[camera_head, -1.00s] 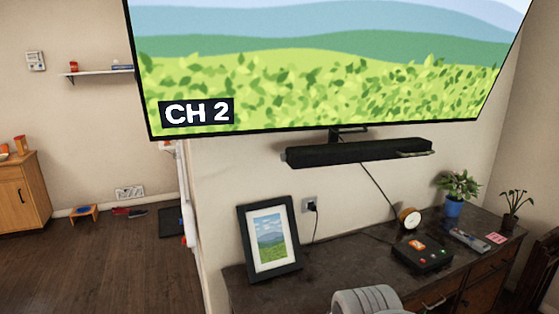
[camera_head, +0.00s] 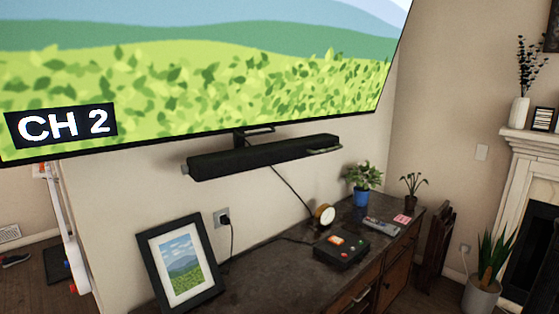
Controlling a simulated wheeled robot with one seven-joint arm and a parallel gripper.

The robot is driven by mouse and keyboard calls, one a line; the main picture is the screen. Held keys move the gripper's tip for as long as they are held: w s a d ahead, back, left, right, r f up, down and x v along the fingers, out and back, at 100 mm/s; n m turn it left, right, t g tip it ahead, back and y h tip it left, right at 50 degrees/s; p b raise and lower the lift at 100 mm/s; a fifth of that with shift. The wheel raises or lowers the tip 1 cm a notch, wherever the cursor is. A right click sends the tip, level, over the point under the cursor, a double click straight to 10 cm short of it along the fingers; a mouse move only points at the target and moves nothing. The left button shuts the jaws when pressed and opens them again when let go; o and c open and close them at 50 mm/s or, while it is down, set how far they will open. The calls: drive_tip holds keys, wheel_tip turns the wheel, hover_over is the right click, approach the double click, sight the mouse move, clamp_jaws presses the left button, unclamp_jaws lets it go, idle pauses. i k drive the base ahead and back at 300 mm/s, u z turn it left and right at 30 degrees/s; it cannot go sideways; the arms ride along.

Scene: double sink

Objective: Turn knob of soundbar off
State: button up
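The soundbar (camera_head: 262,158) is a long black bar mounted on the wall just under the large TV. A small grey piece that looks like the knob (camera_head: 185,169) sits at its left end; its setting is too small to tell. A flat light piece lies on the soundbar's right end. My gripper is not in view.
The TV (camera_head: 200,80) shows "CH 2" and hangs over the soundbar. Below is a dark desk (camera_head: 275,270) with a picture frame (camera_head: 181,265), a black box with buttons (camera_head: 341,251), a round clock-like thing (camera_head: 325,214) and a blue-potted plant (camera_head: 362,183). A fireplace (camera_head: 528,200) stands right.

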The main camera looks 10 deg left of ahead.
sight(184, 169)
drive_tip(key=z, duration=1.05)
drive_tip(key=k, duration=2.7)
drive_tip(key=u, duration=2.8)
drive_tip(key=i, duration=3.65)
drive_tip(key=z, duration=2.95)
